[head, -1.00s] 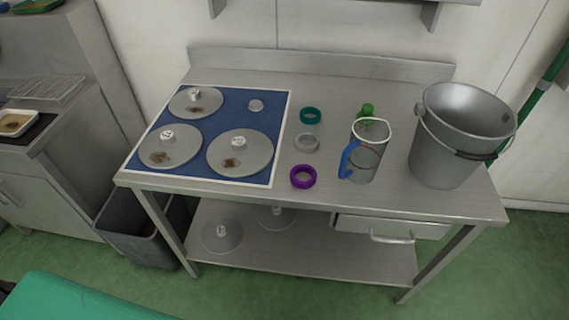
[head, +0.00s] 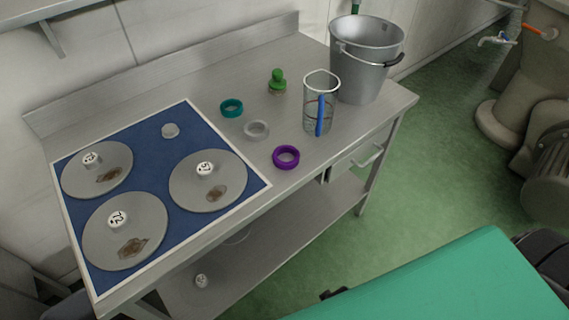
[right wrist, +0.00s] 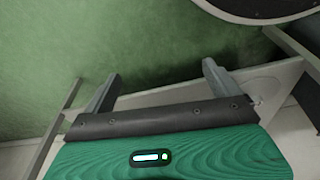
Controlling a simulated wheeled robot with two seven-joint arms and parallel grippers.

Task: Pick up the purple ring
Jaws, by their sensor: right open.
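The purple ring (head: 286,157) lies flat on the steel table (head: 330,150) near its front edge, in the head view. It sits right of the blue mat and in front of the clear glass jug (head: 312,112) with a blue handle. A grey ring (head: 257,130) and a teal ring (head: 232,107) lie behind it to the left. My right gripper (right wrist: 161,72) is open and empty in the right wrist view, its two fingers apart over green floor. The purple ring is not visible in that view. My left gripper is in neither view.
A blue mat (head: 176,136) with several grey discs with knobs covers the table's left part. A green-topped stopper (head: 277,82) stands behind the jug. A metal bucket (head: 365,75) stands at the back right.

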